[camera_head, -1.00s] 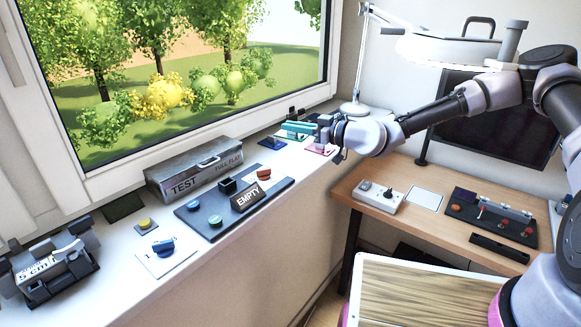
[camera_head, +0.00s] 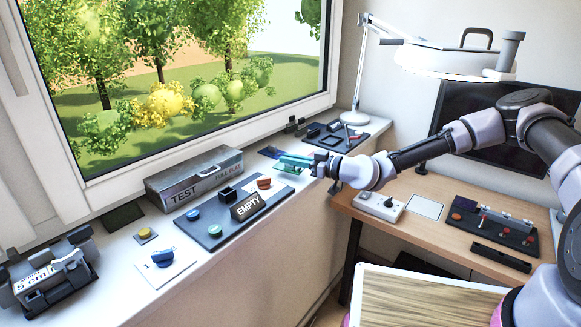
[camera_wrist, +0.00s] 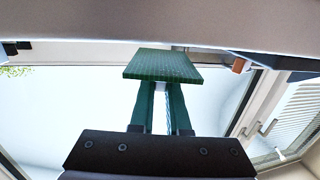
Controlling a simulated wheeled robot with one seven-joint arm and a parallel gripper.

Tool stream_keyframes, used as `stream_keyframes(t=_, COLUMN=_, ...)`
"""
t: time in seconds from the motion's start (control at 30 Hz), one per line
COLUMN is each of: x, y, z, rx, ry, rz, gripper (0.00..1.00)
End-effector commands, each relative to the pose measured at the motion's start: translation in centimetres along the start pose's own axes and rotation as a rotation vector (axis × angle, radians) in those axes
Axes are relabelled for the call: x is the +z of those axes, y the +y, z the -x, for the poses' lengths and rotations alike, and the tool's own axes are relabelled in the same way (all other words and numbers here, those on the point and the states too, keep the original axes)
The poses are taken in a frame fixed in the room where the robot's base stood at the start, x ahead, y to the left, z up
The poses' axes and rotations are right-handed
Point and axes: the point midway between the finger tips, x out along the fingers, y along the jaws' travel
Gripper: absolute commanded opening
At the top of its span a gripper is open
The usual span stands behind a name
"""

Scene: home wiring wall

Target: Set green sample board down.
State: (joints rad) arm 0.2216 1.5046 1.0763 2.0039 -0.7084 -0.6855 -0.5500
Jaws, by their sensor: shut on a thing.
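The green sample board (camera_wrist: 163,66) shows in the wrist view as a flat, finely gridded dark green plate beyond two green uprights. In the head view it is a teal-green strip (camera_head: 297,160) at the tip of my gripper (camera_head: 318,165). My gripper is shut on it and holds it over the windowsill (camera_head: 210,258), to the right of the grey TEST box (camera_head: 196,178). A green patch (camera_head: 288,169) lies just below the board; I cannot tell whether it is a pad on the sill. Any gap beneath the board is hard to judge.
A dark blue card (camera_head: 270,152) lies just left of the board. A dark tray with tools (camera_head: 338,137) and the lamp base (camera_head: 352,117) stand behind. The dark panel with the EMPTY sign (camera_head: 245,205) is in front to the left. The wooden desk (camera_head: 400,222) is lower right.

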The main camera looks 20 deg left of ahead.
Motion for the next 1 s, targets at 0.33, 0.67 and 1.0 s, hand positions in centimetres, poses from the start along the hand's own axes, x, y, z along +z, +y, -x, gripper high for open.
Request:
stream_keyframes(t=0.33, x=2.2, y=0.0, z=-0.1, rx=-0.001, ry=0.001, rz=0.001, gripper=0.0)
stream_keyframes(t=0.67, x=2.6, y=0.0, z=-0.1, rx=0.0, ry=0.0, rz=0.0, gripper=0.44)
stream_keyframes(t=1.0, x=2.6, y=0.0, z=-0.1, rx=0.0, ry=0.001, rz=-0.002, gripper=0.44)
